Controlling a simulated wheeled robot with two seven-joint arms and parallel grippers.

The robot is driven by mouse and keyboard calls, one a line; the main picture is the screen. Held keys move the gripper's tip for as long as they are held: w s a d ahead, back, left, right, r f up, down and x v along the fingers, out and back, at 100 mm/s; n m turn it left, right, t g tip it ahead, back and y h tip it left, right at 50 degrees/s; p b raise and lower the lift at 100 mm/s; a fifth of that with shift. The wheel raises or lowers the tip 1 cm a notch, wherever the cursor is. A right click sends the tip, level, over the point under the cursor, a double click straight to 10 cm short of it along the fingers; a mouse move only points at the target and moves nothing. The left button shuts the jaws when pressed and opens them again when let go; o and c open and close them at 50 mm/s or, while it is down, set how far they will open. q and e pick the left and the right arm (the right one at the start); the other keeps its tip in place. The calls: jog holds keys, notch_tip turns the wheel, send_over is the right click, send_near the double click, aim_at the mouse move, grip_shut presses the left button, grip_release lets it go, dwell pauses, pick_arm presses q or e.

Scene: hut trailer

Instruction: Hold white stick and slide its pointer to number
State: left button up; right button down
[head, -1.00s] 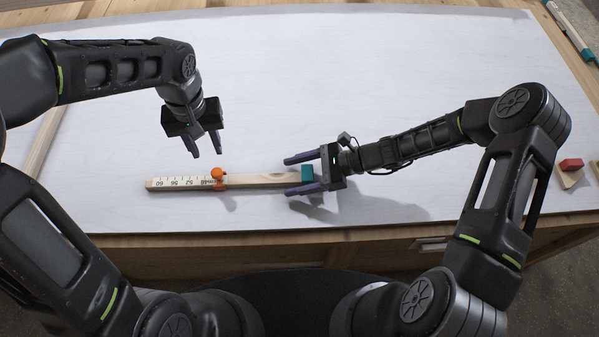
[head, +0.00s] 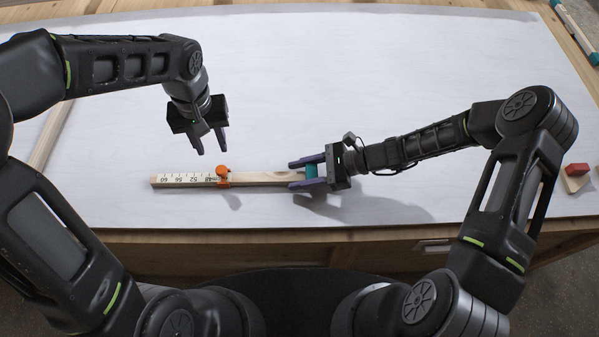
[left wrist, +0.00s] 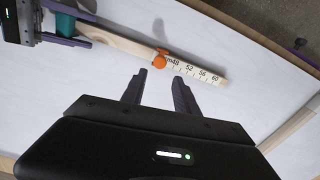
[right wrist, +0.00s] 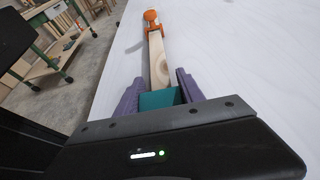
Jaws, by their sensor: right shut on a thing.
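The stick (head: 265,177) lies on the white board, pale wood with a white number scale (head: 182,180) at its left end and a teal block (head: 312,171) at its right end. An orange pointer (head: 222,174) sits around the stick near the 48 mark; it also shows in the left wrist view (left wrist: 160,61). My right gripper (head: 293,174) is shut on the teal end, one finger on each side, as the right wrist view (right wrist: 158,85) shows. My left gripper (head: 211,147) is open and empty, above and behind the pointer.
The white board (head: 400,70) is largely clear. Its wooden front edge (head: 130,237) is close to the stick. A red block (head: 577,169) lies at the right, and another teal-ended stick (head: 575,30) is at the top right corner.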

aim_at(220, 168)
pick_arm(q)
jog(key=shift+o, duration=1.3)
jog(key=w+a+n+g+h, duration=0.1)
jog(key=n, duration=0.1)
jog(key=w+a+n+g+h, duration=0.1)
jog(key=n, duration=0.2)
jog(key=w+a+r+n+g+h, duration=0.1)
jog(key=n, duration=0.1)
jog(key=shift+w+a+r, duration=0.1)
jog(key=shift+w+a, duration=0.3)
jog(key=x, duration=1.2)
jog(key=shift+d, duration=0.1)
